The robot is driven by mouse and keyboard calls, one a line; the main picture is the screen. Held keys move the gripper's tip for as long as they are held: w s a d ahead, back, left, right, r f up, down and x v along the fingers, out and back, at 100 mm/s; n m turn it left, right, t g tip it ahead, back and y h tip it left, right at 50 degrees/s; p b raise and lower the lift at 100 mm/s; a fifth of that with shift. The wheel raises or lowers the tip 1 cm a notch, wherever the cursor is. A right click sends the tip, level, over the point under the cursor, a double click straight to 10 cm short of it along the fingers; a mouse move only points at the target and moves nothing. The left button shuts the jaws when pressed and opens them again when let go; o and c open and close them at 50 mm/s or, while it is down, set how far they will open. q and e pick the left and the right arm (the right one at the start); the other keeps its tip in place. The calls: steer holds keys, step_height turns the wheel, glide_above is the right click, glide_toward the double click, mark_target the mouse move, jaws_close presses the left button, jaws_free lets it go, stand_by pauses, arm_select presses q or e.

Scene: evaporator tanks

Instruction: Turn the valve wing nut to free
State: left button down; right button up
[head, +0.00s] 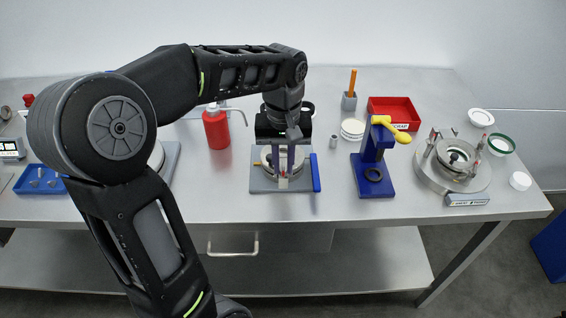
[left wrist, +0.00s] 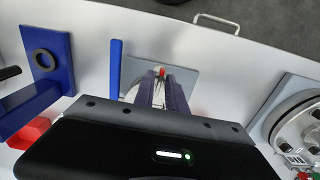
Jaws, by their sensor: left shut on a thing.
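My left gripper (head: 291,158) reaches down from above onto a fixture on a grey square plate (head: 262,186) in the middle of the bench. Its two fingers are shut on a small part there, which I take to be the valve wing nut; the fingers hide most of it. In the left wrist view the closed fingers (left wrist: 162,88) point at the same plate (left wrist: 187,78), with a small red-tipped part showing just beyond them. A blue bar (head: 316,172) stands along the plate's right side. I cannot make out the nut's angle. My right gripper is not in view.
A red bottle (head: 216,130) with a spout stands left of the plate. A blue stand with a yellow handle (head: 391,130) is to the right. A red tray (head: 394,112) and a round metal vessel (head: 430,172) stand farther right. The bench's front strip is clear.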

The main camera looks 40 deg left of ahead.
mark_target(283, 168)
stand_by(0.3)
arm_select(q)
steer(key=c, duration=1.6)
jaws_free()
steer(key=shift+r, duration=0.15)
step_height(283, 168, up, 8)
steer(key=shift+f, duration=0.2)
